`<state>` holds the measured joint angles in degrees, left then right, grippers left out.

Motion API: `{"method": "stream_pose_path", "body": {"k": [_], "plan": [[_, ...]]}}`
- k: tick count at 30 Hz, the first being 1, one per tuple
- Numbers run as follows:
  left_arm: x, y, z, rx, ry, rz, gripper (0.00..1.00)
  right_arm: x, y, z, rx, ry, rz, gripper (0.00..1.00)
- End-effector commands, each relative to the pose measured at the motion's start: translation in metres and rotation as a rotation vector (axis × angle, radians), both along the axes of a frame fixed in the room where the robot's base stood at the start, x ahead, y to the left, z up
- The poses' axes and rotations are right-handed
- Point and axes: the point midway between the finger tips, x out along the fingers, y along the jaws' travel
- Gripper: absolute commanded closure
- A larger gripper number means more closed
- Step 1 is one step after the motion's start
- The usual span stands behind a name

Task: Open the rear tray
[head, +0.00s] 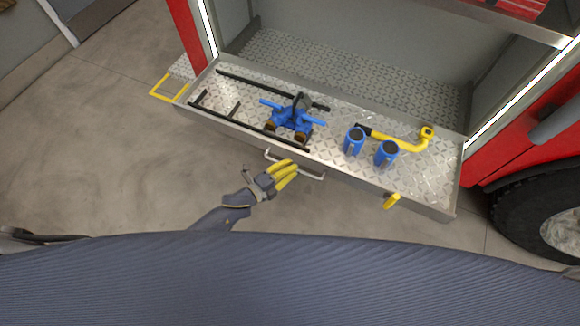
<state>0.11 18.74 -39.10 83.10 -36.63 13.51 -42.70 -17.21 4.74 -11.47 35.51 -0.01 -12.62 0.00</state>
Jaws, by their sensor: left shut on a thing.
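The rear tray (440,192) is a metal checker-plate drawer that juts out from the open compartment of a red vehicle. A light bar handle (313,176) is on its front face, left of the middle. My left gripper (283,173), with yellow fingers, is shut on this handle, and the fingers hide part of the bar. My right gripper is not in view.
On the tray lie a blue valve fitting (291,120), two blue cylinders (354,141), a yellow curved pipe (400,142) and black rails. A yellow tab (392,201) sticks out at the front right. A wheel (545,220) stands at right. The floor (110,150) at left is clear.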

Motion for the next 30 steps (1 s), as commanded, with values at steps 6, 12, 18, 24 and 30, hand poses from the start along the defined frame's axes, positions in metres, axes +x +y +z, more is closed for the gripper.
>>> {"method": "stream_pose_path", "body": {"k": [6,12,18,24,30], "plan": [[-0.003,-0.002,-0.002,0.0,0.004,-0.003,0.72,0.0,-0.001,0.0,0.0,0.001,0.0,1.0],[-0.001,-0.001,-0.001,0.0,0.002,-0.002,0.64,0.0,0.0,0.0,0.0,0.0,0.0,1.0],[-0.004,0.002,-0.001,0.0,0.002,-0.001,0.64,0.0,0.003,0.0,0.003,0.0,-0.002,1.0],[-0.021,0.019,0.003,0.001,0.003,-0.001,0.64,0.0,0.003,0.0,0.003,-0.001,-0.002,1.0],[-0.047,0.044,0.01,0.003,0.003,-0.001,0.64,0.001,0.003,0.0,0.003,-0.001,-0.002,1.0]]}}
